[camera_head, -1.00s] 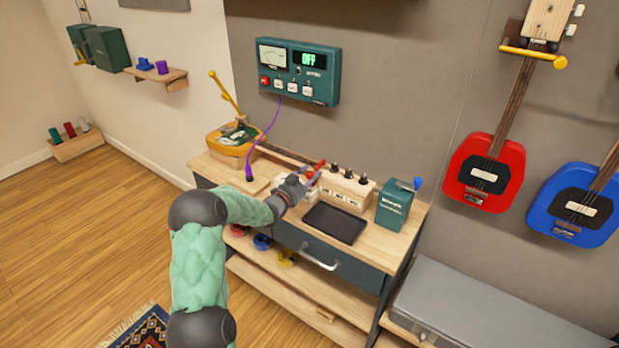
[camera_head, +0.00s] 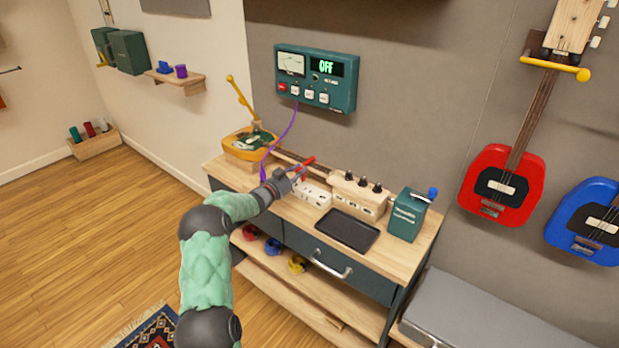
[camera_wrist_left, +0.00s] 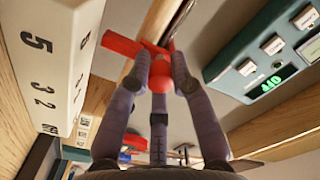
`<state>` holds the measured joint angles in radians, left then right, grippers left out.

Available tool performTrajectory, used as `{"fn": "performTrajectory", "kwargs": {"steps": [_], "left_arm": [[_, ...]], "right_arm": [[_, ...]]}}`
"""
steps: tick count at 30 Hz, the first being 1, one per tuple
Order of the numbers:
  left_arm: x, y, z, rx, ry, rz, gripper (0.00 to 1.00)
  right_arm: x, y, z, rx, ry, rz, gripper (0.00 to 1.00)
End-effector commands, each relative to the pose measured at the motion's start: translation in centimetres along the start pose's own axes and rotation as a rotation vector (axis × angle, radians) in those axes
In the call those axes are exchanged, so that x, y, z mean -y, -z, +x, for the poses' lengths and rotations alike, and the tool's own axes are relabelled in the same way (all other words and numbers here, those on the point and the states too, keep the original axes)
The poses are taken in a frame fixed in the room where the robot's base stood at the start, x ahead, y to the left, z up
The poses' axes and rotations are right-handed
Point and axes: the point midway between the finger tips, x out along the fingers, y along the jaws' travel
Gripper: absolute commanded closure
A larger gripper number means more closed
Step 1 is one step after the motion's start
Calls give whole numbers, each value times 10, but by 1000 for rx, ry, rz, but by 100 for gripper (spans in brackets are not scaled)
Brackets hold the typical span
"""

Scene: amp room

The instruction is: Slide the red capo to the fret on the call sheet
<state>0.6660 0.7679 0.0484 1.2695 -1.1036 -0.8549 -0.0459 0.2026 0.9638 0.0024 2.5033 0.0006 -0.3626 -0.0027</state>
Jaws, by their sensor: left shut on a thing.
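My left gripper (camera_head: 290,177) is shut on the red capo (camera_head: 306,162), which also shows between the fingertips in the left wrist view (camera_wrist_left: 124,45). The capo is at the wooden neck (camera_wrist_left: 160,24) of the yellow guitar (camera_head: 247,152), which lies along the back of the bench. I cannot tell whether the capo wraps fully around the neck. A white block (camera_head: 315,194) stands just right of the gripper; large numbers 5, 3 and 2 show on it in the left wrist view (camera_wrist_left: 70,45). I cannot tell whether it is the call sheet. My right gripper is not in view.
A wooden block with black knobs (camera_head: 359,197), a dark tray (camera_head: 346,231) and a green box (camera_head: 408,215) stand right of the gripper. A purple cable (camera_head: 284,138) hangs from the green wall panel (camera_head: 315,80), which reads OFF, and passes close behind the gripper.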

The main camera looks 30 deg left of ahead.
Motion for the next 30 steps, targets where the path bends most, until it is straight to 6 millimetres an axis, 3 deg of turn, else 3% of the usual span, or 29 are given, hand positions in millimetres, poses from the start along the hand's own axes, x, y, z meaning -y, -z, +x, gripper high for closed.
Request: {"fn": "performTrajectory", "kwargs": {"steps": [3,13,14,15,16,30], "left_arm": [[10,-1,0,-4,4,4,100],[11,-1,1,-5,3,4,100],[11,-1,1,-5,3,4,69],[11,-1,0,-5,3,4,58],[11,-2,0,-5,3,4,53],[9,-4,-9,1,1,0,53]], "right_arm": [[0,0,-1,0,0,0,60],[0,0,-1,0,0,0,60],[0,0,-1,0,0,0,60],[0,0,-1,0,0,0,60],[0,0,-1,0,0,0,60],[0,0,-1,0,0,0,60]]}}
